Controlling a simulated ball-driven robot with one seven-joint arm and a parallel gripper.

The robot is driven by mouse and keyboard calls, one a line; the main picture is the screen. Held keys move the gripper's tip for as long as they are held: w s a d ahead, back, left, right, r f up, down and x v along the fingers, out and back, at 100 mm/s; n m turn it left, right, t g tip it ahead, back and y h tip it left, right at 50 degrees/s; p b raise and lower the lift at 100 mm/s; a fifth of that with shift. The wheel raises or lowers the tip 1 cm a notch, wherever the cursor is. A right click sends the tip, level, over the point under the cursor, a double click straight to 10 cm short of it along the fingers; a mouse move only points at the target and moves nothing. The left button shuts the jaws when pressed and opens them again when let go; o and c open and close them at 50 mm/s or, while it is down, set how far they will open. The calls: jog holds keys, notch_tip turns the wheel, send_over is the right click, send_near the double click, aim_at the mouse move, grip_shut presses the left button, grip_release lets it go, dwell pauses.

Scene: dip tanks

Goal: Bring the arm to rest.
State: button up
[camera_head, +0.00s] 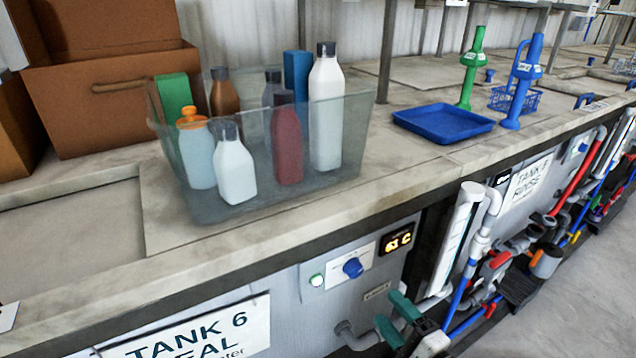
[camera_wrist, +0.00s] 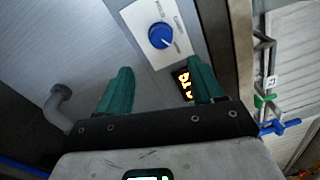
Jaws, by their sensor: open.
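My gripper (camera_head: 396,318) shows at the bottom of the head view, low in front of the tank cabinet, below the worktop edge. Its two green fingers are apart with nothing between them. In the wrist view my gripper (camera_wrist: 160,90) is also open and empty, facing the grey cabinet front. A blue knob (camera_wrist: 160,36) on a white plate lies ahead of the fingers, and the lit display (camera_wrist: 184,84) shows partly behind the right finger. In the head view the knob (camera_head: 352,268) and the display reading (camera_head: 397,240) sit above my gripper.
A clear bin (camera_head: 260,200) of several bottles stands on the worktop (camera_head: 400,170). A blue tray (camera_head: 443,123) and green and blue upright tools (camera_head: 472,70) stand farther right. Pipes and valves (camera_head: 480,240) line the front at right. Grey floor (camera_head: 575,310) is clear at lower right.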

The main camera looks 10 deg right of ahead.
jog(key=s+a+f+n+g, duration=0.3)
jog(key=s+f+n+g, duration=0.6)
jog(key=s+n, duration=0.25)
jog(key=s+d+f+n+g+h, duration=0.1)
jog(key=s+d+n+g+h, duration=0.1)
jog(key=s, duration=0.6)
jog(key=s+d+f+n+g+h, duration=0.1)
jog(key=s+d+n+g+h, duration=0.2)
jog(key=s, duration=0.6)
jog(key=shift+d+f+n+g+h, duration=0.15)
jog(key=shift+d+n+g+h, duration=0.3)
jog(key=shift+d+g, duration=0.8)
jog(key=shift+c, duration=0.5)
